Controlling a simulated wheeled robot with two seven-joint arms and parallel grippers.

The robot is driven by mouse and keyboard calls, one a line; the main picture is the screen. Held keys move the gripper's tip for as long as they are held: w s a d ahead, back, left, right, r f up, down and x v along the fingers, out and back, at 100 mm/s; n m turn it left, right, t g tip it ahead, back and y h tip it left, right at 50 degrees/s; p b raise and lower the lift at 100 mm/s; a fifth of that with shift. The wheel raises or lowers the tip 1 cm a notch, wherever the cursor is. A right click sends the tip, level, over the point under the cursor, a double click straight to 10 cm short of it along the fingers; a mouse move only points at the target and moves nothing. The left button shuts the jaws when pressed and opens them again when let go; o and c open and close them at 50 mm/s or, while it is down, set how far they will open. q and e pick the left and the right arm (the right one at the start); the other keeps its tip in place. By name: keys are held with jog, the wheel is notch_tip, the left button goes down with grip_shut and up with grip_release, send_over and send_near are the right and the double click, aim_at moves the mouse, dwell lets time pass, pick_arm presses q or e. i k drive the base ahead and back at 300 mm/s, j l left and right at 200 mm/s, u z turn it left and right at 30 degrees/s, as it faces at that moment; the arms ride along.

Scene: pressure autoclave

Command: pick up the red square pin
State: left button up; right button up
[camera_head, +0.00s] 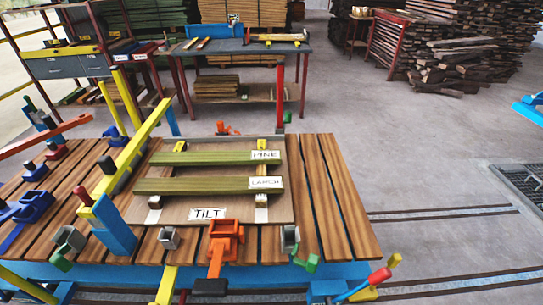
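An upright red post (280,95) stands at the back right of the slatted wooden table, behind the board marked TILT. It looks like a square pin, but its lower end is partly hidden and I cannot tell how it is seated. A long red bar (45,137) slants in at the left, and a red-tipped handle (380,277) sticks out at the table's front right corner.
The slatted table (345,215) bears a TILT board (208,214) with two green planks (205,186), a yellow bar (130,145) and an orange clamp (225,240). A second workbench (235,47) stands behind. The floor to the right is mostly clear, with a grate (525,182).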

aim_at(80, 191)
jog(key=u, duration=1.4)
